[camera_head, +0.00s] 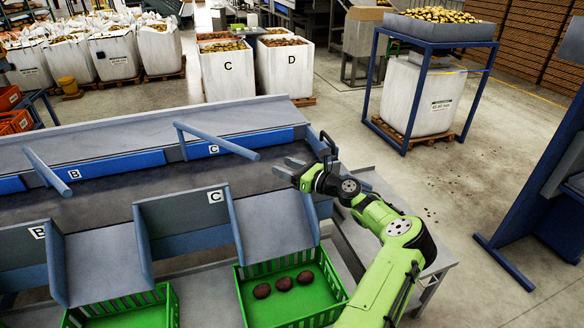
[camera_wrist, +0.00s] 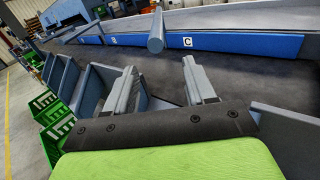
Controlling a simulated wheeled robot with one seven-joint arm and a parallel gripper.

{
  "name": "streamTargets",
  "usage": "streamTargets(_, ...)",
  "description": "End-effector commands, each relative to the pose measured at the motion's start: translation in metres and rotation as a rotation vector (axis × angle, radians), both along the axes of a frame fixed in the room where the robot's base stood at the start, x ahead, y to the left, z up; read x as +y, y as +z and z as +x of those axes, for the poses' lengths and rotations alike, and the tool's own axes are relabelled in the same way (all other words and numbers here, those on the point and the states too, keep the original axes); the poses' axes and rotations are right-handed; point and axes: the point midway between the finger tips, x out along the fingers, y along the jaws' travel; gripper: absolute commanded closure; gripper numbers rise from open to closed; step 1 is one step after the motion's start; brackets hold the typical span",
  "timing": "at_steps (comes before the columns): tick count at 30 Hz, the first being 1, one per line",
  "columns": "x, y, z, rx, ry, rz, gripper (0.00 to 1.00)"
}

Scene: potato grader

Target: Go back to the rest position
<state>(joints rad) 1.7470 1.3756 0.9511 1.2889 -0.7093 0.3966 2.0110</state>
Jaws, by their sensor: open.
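My gripper (camera_head: 284,168) is at the end of my green arm, raised above the right end of the grader's dark belt (camera_head: 130,188). In the wrist view my gripper (camera_wrist: 157,82) shows two grey fingers spread apart with nothing between them. No potato is in or touching the fingers. Three dark reddish potatoes (camera_head: 283,284) lie in the green crate (camera_head: 327,271) below chute C (camera_head: 276,222).
Another green crate (camera_head: 122,314) stands to the left below chute B (camera_head: 100,265). Blue-grey bars (camera_head: 221,142) cross above the belt. A blue frame (camera_head: 373,80) with a potato bin stands at the back right. Open concrete floor (camera_head: 450,190) lies right of my arm.

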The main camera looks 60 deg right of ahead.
Motion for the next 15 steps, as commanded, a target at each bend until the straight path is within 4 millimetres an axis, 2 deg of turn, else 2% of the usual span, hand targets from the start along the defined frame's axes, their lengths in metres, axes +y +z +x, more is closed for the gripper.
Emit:
streamTargets(1, -0.001, 0.001, -0.010, 0.000, -0.002, -0.001, 0.45)
streamTargets(5, 0.000, 0.001, -0.022, -0.001, 0.000, -0.002, 0.45)
streamTargets(15, 0.000, 0.000, -0.023, -0.001, 0.001, -0.002, 0.45)
